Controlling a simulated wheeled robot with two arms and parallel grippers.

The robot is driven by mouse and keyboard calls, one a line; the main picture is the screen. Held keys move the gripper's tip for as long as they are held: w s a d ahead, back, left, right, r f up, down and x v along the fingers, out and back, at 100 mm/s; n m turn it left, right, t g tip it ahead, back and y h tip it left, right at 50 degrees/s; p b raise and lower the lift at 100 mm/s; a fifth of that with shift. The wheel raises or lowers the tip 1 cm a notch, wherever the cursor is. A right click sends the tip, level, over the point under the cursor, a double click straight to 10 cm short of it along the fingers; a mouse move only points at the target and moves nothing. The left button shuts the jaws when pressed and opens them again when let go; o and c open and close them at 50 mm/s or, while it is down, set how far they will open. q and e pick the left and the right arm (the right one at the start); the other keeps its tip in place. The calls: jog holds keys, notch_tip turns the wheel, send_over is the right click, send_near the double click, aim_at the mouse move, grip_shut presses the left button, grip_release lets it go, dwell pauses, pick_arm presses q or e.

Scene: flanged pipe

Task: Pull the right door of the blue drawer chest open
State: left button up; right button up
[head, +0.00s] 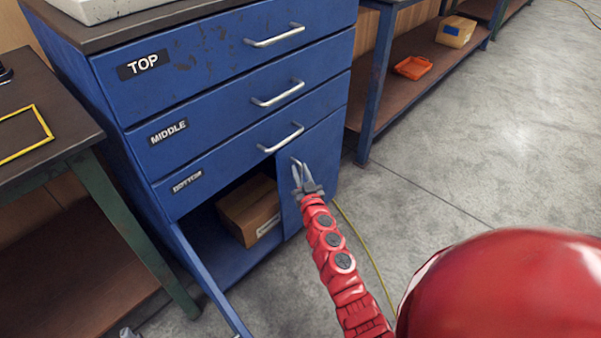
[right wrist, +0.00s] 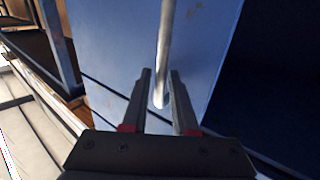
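The blue drawer chest (head: 225,55) has three drawers labelled TOP, MIDDLE and BOTTOM. Below them, the right door (head: 321,160) looks closed, and the left door (head: 208,278) stands swung out. My right gripper (head: 299,164) is in front of the right door and hides part of it. In the right wrist view, the gripper (right wrist: 160,92) is open. The end of the door's silver bar handle (right wrist: 165,45) shows between its fingers, with a gap visible at each side. I cannot see my left gripper.
A cardboard box (head: 249,208) sits inside the open left part of the chest. A table with a yellow frame (head: 40,122) stands at left. A shelf with an orange tray (head: 413,67) stands behind. A yellow-green cable (head: 372,255) lies on the floor, otherwise clear at right.

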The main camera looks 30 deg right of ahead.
grip_shut()
dwell(1.4)
